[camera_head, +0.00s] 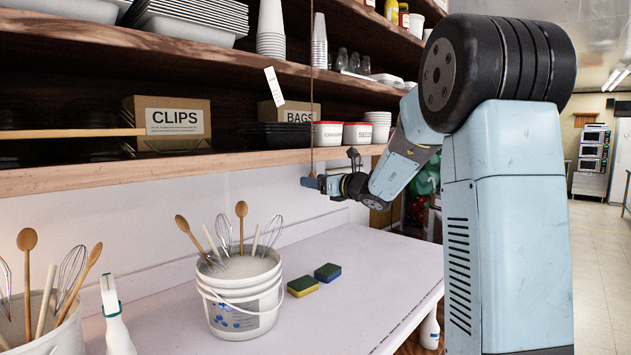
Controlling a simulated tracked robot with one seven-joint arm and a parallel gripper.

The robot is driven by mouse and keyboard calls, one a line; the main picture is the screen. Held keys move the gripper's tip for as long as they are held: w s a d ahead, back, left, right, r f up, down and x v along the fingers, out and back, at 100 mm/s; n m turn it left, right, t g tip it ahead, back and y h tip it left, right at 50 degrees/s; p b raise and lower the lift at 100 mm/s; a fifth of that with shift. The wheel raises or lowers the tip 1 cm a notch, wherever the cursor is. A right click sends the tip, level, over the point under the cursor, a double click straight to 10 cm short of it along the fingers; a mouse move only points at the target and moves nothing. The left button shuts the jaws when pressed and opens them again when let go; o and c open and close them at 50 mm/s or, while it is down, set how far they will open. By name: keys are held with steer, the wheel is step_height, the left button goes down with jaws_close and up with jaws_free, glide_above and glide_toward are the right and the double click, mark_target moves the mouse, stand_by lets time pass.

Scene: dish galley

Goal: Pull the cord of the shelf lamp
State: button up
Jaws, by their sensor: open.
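A thin brown cord (312,100) hangs straight down past the shelf fronts, left of the middle of the head view. Its upper end leaves the picture at the top, and the lamp itself is not in view. My gripper (310,183) is just below the lowest shelf board, at the cord's lower end. Its jaws point left and are open. The cord's end meets the fingertips in the picture; whether it hangs between them or in front of them is too small to tell.
Wooden shelves (210,172) hold a CLIPS box (168,125), a BAGS box (290,112), tubs and cups. A white tag (274,86) shows near the cord. On the counter (360,270) stand a utensil bucket (240,300), two sponges (303,286) and a spray bottle (117,325). The counter's right part is clear.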

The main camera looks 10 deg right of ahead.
stand_by(0.4)
steer(key=v, duration=0.8)
stand_by(0.4)
steer(key=s+a+f+n+g+h, duration=0.15)
steer(key=s+a+n+g, duration=0.3)
steer(key=s+n, duration=0.45)
steer(key=s+a+f+n+g+y, duration=0.1)
steer(key=s+a+f+n+g, duration=0.4)
steer(key=s, duration=0.6)
steer(key=s+d+f+n+h, duration=0.2)
steer(key=s+d+n+h, duration=0.1)
steer(key=s+n, duration=0.4)
steer(key=s+d+f+n+h, duration=0.3)
steer(key=s+n+h, duration=0.3)
steer(key=s+n, duration=0.2)
steer(key=s, duration=0.2)
steer(key=shift+s+d, duration=0.3)
steer(key=shift+d, duration=0.1)
steer(key=shift+h, duration=0.25)
steer(key=shift+c, duration=0.2)
